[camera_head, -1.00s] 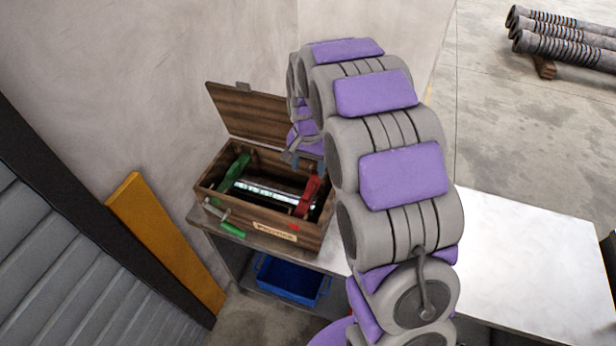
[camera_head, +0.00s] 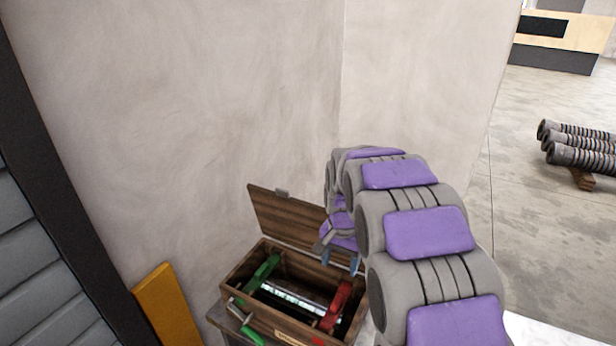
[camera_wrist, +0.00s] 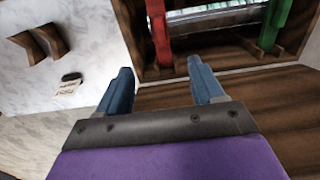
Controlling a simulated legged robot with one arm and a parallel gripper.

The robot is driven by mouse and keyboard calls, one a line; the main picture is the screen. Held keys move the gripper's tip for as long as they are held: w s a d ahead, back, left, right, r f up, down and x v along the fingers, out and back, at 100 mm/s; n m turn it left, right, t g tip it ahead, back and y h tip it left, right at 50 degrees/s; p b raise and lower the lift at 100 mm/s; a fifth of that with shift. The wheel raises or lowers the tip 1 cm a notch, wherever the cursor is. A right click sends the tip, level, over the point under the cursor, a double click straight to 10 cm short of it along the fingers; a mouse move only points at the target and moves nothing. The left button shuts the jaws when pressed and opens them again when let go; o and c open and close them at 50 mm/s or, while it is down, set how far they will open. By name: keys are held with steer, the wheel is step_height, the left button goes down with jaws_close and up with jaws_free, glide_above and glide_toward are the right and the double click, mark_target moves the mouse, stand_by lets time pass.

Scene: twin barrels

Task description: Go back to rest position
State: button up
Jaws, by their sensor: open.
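My arm, grey with purple pads, rises from the lower right in the head view and bends over toward the wooden box. My gripper (camera_head: 341,262) hangs at the box's back right, near the open lid. In the wrist view its two blue fingers (camera_wrist: 160,90) stand apart with nothing between them. The wooden box (camera_head: 262,328) has its lid (camera_head: 287,221) raised. Inside it are a green part (camera_head: 263,272), a red part (camera_head: 336,306) and a shiny bar (camera_head: 290,296); they also show in the wrist view.
The box sits on a table (camera_head: 535,330) against a pale wall (camera_head: 200,120). A green-handled tool (camera_head: 245,325) lies at the box's left front. An orange board (camera_head: 168,308) leans at the left.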

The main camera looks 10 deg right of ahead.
steer(key=s+r+n+g+b, duration=0.1)
steer(key=s+n, duration=0.5)
steer(key=s, duration=3.1)
steer(key=shift+r+n+g+b, duration=0.4)
steer(key=shift+r+b, duration=0.25)
steer(key=shift+b, duration=0.1)
steer(key=shift+c, duration=0.5)
